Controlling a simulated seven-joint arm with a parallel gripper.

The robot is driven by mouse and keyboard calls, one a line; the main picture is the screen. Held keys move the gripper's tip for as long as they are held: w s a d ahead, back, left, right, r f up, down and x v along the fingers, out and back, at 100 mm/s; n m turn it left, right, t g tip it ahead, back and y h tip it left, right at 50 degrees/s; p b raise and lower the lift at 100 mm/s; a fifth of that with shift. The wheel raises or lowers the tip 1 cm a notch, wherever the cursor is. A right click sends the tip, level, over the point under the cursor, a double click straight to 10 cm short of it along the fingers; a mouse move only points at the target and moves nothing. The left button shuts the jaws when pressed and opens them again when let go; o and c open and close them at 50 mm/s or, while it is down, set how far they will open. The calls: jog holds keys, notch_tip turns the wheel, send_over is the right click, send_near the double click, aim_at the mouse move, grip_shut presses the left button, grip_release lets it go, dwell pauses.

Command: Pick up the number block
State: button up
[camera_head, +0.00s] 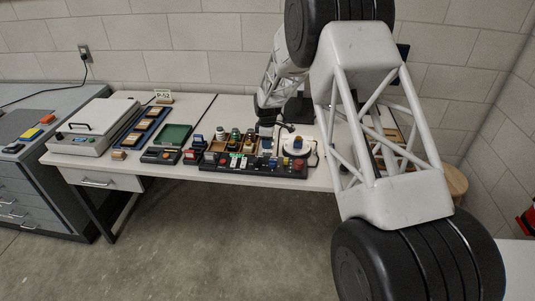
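I cannot tell for certain which thing is the number block. A small tan block (118,155) lies near the table's front edge at left. Several small coloured blocks or pieces (235,143) stand close together in the middle of the table, too small to read any number on. A sign marked P-52 (163,96) stands at the back. My gripper (267,133) seems to point down beyond the pieces, right of the middle. It is small and dark here, so its fingers and anything between them cannot be made out.
A black panel with buttons (255,166) lies along the front edge. A green tray (174,135), a dark tray (143,126) and a grey lidded device (95,124) stand left. My arm hides the table's right part.

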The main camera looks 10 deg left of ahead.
aim_at(267, 151)
jog(key=shift+f, duration=2.15)
grip_shut()
jog(key=shift+r, duration=0.2)
notch_tip(267, 151, up, 10)
jog(key=shift+f, duration=0.15)
